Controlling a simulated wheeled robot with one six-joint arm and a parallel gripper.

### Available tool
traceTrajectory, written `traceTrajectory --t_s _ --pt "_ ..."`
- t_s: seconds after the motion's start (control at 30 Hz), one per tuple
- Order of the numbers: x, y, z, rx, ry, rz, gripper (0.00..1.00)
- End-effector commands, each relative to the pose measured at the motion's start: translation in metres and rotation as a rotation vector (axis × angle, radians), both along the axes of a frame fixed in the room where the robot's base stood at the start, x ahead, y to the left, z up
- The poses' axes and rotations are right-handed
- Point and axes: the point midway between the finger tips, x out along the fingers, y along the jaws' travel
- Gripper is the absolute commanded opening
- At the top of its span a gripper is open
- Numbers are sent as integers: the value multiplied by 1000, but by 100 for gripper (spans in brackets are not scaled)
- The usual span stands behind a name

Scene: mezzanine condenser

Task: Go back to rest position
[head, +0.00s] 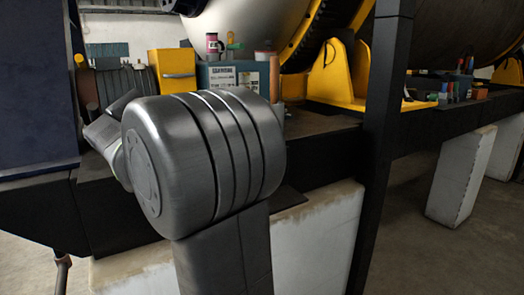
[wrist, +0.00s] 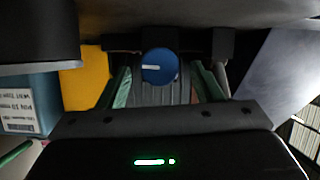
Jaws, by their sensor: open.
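My gripper (wrist: 171,45) is open in the wrist view, with its dark fingertips apart at the upper middle. Its black body with a small green light fills the bottom. A round blue knob (wrist: 160,67) with a white line shows between the fingers; I cannot tell its distance from them. I see nothing held. In the head view my thick grey arm joint covers the middle, and my gripper cannot be made out clearly.
A black workbench (head: 325,131) carries a yellow box (head: 172,72), a grey-blue labelled case (head: 232,77) and a yellow bracket (head: 338,78). A dark post (head: 381,150) stands right of my arm. A dark blue cabinet (head: 35,85) stands at left. Open floor (head: 425,260) shows at lower right.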

Motion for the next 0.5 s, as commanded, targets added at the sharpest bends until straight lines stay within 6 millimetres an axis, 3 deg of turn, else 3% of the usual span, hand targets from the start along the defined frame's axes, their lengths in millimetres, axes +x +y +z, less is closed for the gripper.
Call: traceTrajectory --t_s 0.2,0.5 --pt "17 10 -8 1 0 0 59" --pt "16 9 -8 17 11 0 59"
